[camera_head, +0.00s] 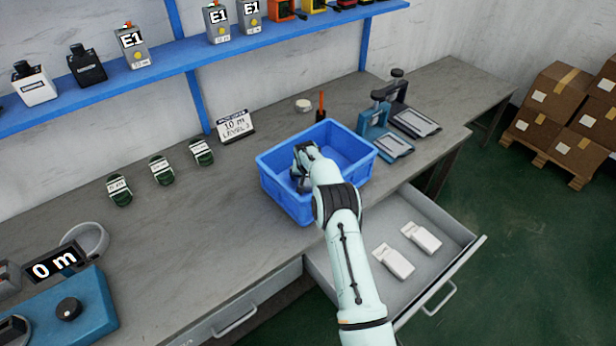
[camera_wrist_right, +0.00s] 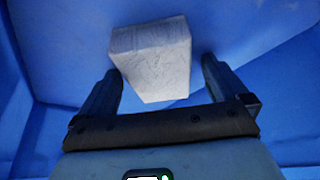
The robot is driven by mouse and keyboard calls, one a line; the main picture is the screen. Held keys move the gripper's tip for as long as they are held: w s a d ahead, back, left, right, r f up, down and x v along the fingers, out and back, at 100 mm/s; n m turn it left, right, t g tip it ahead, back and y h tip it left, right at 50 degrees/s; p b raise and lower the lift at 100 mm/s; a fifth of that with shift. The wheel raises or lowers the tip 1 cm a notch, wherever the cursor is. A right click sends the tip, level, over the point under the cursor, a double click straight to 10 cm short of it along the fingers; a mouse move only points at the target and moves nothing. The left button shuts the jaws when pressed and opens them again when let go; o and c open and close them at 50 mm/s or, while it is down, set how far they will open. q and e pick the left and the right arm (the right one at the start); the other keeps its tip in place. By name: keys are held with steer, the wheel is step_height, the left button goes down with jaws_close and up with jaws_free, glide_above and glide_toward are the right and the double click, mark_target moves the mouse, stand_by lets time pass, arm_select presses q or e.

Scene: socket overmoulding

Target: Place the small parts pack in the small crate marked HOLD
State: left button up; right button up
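A blue crate (camera_head: 279,194) stands on the grey bench; no HOLD mark is readable on it. My right gripper (camera_head: 299,180) reaches down inside it, at its left part. In the right wrist view a pale, box-shaped pack (camera_wrist_right: 155,55) lies against the blue crate surface (camera_wrist_right: 245,30), just ahead of and between the fingertips. The fingers are spread, with a gap showing between the right finger and the pack, so the gripper looks open. The arm hides the pack in the head view. My left gripper is out of view.
An open drawer (camera_head: 440,275) below the bench holds two white packs (camera_head: 393,261) (camera_head: 421,238). A level sign (camera_head: 234,126) and an orange-handled tool (camera_head: 321,106) stand behind the crate.

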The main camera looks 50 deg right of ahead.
steer(key=shift+s+a+r, duration=0.1)
steer(key=shift+s+r, duration=0.05)
steer(key=shift+r, duration=0.45)
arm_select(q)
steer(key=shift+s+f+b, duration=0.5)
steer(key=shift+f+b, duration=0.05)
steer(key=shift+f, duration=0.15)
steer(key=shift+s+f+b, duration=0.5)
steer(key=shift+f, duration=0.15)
arm_select(e)
steer(key=v, duration=1.1)
steer(key=shift+a+r, duration=0.1)
